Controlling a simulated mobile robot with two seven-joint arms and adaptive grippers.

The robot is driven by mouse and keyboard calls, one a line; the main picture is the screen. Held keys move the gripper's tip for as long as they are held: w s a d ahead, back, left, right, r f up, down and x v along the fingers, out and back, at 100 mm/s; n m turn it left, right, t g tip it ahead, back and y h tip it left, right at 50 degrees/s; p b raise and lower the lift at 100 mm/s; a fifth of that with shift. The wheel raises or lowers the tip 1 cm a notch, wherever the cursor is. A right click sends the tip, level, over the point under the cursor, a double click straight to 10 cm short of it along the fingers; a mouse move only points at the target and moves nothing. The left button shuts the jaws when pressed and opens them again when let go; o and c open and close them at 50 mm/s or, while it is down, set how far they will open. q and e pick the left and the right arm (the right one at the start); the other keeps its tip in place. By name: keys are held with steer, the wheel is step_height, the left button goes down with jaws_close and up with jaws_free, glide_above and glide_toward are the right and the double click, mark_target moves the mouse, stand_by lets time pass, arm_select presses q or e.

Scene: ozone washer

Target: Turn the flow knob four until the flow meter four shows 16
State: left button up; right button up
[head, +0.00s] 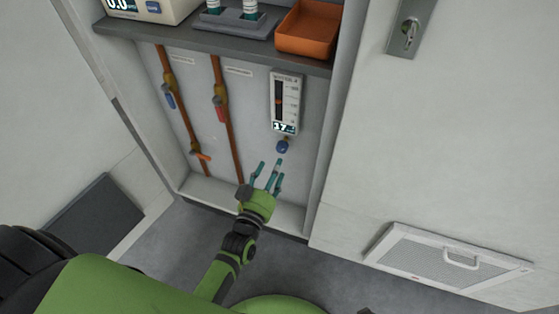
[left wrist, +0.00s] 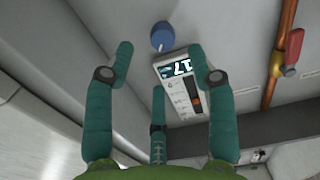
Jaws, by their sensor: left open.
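The flow meter four (head: 286,101) is a white upright panel on the back wall of the cabinet, with a dark scale and a lit display that reads about 17. The blue flow knob four (head: 283,146) sits just below it. In the left wrist view the meter (left wrist: 181,88) appears upside down, showing 17, and the knob (left wrist: 162,36) is beyond the fingertips. My left gripper (head: 269,168) is open, its teal fingers pointing up at the knob from just below and apart from it. Nothing is between the fingers. My right gripper is not in view.
Two copper pipes with valves run down the wall left of the meter; one has a red handle (head: 220,109), another a blue handle (head: 169,98). A shelf (head: 190,42) above holds an orange tray (head: 308,28). The cabinet's right side wall (head: 335,125) stands close to the meter.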

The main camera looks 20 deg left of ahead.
mark_target(281, 151)
arm_select(q)
steer(key=shift+w+a+f+m+b, duration=0.1)
steer(key=shift+w+a+m+b, duration=0.05)
steer(key=shift+w+m+b, duration=0.65)
steer(key=w, duration=0.5)
steer(key=shift+w+b, duration=0.4)
steer(key=shift+w, duration=0.6)
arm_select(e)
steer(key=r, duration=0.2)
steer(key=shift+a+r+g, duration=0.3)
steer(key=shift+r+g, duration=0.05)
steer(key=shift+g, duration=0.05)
arm_select(q)
jaws_close()
